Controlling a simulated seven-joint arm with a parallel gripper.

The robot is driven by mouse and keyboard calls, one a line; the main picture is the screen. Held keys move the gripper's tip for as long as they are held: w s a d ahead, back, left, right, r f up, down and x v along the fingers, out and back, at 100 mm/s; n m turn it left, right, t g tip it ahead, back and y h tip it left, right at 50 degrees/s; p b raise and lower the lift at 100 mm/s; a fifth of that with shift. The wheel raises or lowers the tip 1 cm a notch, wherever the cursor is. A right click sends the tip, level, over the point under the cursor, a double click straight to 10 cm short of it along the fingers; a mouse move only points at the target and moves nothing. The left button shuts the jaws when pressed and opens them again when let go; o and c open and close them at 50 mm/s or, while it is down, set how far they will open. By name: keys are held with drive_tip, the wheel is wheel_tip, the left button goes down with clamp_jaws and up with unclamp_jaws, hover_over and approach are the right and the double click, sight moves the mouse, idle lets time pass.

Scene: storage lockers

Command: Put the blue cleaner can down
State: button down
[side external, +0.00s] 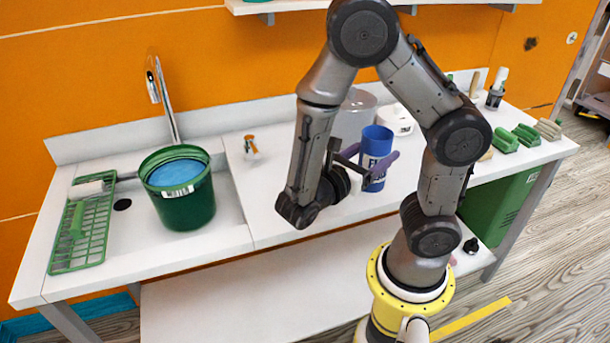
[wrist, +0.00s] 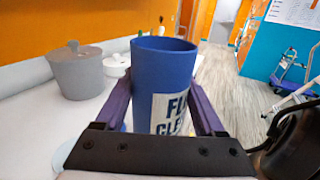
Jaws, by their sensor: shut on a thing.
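The blue cleaner can (side external: 376,150) is a blue cylinder with a white label. It is upright, near the middle of the white counter (side external: 285,205) in the side external view. My gripper (side external: 370,166) is shut on it, with one purple finger on each side. In the wrist view the can (wrist: 163,75) fills the middle, between the purple fingers (wrist: 160,105), its label partly hidden by the gripper body. I cannot tell whether the can's base touches the counter or hangs just above it.
A grey lidded pot (wrist: 77,72) stands behind the can, with white dishes (wrist: 116,65) near it. A green bucket (side external: 187,208) of blue water sits in the sink at left, beside a green rack (side external: 80,240). Green brushes (side external: 504,141) lie at right.

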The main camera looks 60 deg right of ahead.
wheel_tip(320, 180, up, 7)
drive_tip(key=w+d+n+t+h, duration=0.1)
drive_tip(key=w+d+n+t, duration=0.25)
drive_tip(key=w+t, duration=0.4)
drive_tip(key=shift+n+g, duration=0.25)
drive_tip(key=shift+g, duration=0.4)
drive_tip(key=shift+w+d+f, duration=1.15)
drive_tip(key=shift+w+f, duration=1.05)
drive_tip(key=shift+f, duration=0.85)
drive_tip(key=shift+w+d+f, duration=1.15)
drive_tip(key=shift+w+f, duration=1.1)
drive_tip(key=shift+f, duration=0.75)
drive_tip(key=shift+w+d+f, duration=1.15)
drive_tip(key=shift+w+f, duration=1.05)
drive_tip(key=shift+f, duration=0.85)
drive_tip(key=shift+f, duration=0.1)
unclamp_jaws()
